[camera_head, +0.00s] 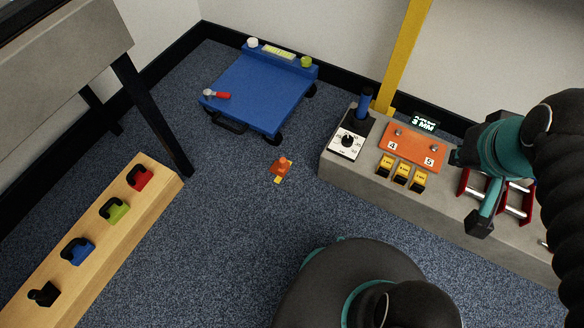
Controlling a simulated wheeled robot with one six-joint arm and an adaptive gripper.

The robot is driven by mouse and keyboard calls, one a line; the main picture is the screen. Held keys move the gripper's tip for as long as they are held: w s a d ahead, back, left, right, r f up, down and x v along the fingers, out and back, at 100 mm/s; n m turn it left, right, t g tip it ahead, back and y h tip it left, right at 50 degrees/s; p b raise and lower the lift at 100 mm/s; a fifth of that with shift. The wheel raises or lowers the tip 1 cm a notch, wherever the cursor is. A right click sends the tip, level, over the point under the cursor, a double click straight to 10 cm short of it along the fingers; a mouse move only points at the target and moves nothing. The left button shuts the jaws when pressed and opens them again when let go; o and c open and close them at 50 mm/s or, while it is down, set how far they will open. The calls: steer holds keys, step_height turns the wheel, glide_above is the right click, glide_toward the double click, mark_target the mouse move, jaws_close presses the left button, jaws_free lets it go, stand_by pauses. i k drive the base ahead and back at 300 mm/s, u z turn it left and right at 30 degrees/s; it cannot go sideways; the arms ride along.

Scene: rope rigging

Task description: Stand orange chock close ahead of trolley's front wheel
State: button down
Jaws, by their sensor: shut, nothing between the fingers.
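The blue trolley (258,92) stands on the carpet near the back wall. A dark wheel (276,139) shows under its near right corner. The small orange chock (282,165) rests on the carpet just on the near side of that wheel. A narrow strip of carpet shows between them. A small yellow piece (279,180) shows at its near edge. The chock is too small to tell its exact tilt. My gripper (479,225) is shut and empty, over the grey bench at the right, well away from the chock.
A grey bench (340,172) with a dial, an orange panel, yellow switches and red-framed parts stands at the right. A wooden beam (120,222) holds several coloured blocks at the left. A table leg (155,115) stands behind it. The carpet (225,235) between is clear.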

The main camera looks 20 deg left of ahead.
mark_target(280, 168)
steer(key=z, duration=0.05)
steer(key=i, duration=0.15)
steer(key=u, duration=1.5)
